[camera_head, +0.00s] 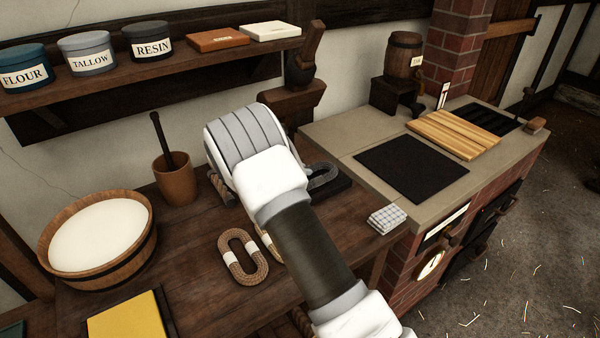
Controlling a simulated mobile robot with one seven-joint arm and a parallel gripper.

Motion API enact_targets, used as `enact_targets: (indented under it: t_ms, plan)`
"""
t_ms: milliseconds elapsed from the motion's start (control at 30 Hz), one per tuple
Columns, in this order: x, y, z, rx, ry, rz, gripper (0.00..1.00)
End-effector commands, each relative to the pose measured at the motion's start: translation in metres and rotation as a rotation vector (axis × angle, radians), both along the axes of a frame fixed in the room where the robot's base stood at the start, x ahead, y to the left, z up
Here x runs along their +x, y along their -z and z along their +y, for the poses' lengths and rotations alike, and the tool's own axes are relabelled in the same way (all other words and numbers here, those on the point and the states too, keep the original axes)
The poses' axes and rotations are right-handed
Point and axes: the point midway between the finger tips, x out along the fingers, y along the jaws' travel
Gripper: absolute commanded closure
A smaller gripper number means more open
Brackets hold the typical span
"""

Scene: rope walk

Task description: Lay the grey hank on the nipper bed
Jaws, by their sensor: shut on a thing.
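The grey hank (322,174) shows as a curved grey loop end just right of my wrist. Its left part is hidden behind my arm. A dark flat block, apparently the nipper bed (338,190), lies under or just behind this loop on the bench. I cannot tell whether the hank touches it. My gripper (245,142) is over the back of the bench. Its white housing hides the fingers, but it is shut on the hank. A brown rope hank (243,257) with white bindings lies in front, and another is mostly covered by my arm.
A wooden tub of white stuff (98,232), a mortar with pestle (174,176) and a yellow pad (127,318) stand on the left of the bench (195,260). A checked cloth (386,219) lies at its right edge. The stove top (345,137) adjoins at right. A shelf (150,75) hangs behind.

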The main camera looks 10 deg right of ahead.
Motion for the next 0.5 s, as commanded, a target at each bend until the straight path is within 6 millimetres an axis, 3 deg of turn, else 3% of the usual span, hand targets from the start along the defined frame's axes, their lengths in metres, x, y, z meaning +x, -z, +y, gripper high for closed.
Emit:
enact_targets:
  t_ms: [67,433,467,500]
  plan:
    - [0.0003,0.0095,0.0004,-0.002,-0.001,0.0,1.0]
    - [0.0001,0.0135,0.0,0.0,-0.001,0.0,1.0]
    - [0.0,0.0132,0.0002,0.0,-0.001,0.0,0.66]
    - [0.0,0.0131,0.0002,0.0,-0.001,0.0,0.59]
